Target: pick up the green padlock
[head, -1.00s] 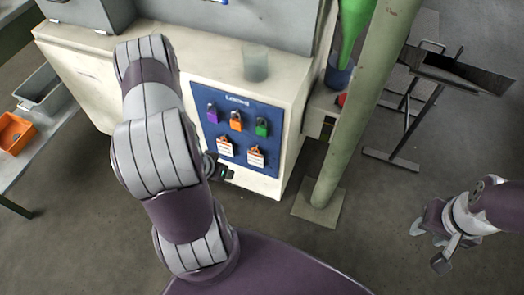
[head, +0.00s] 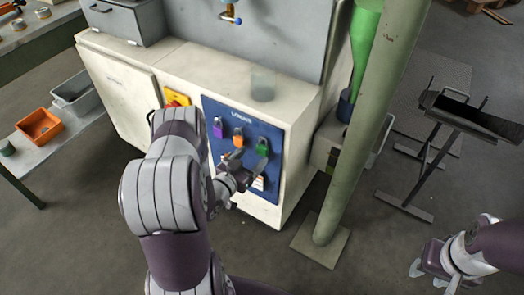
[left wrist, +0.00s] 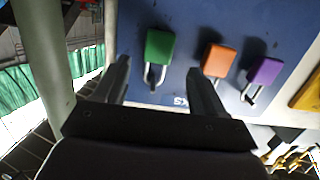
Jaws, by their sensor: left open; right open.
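The green padlock (head: 262,147) hangs on the blue lockout board (head: 213,107), rightmost of the upper row. An orange padlock (head: 238,138) and a purple padlock (head: 218,128) hang to its left. My left gripper (head: 248,162) is open and empty in front of the board, just below the green padlock. In the left wrist view the green padlock (left wrist: 159,47) shows beyond and between the open fingers (left wrist: 158,65), apart from them. The orange padlock (left wrist: 217,60) is outside them, to the right. My right gripper (head: 430,272) is open and empty at the lower right, away from the board.
A black stand (head: 440,140) is farther right. An orange bin (head: 40,126) sits on the left bench. My arm hides the board's lower left.

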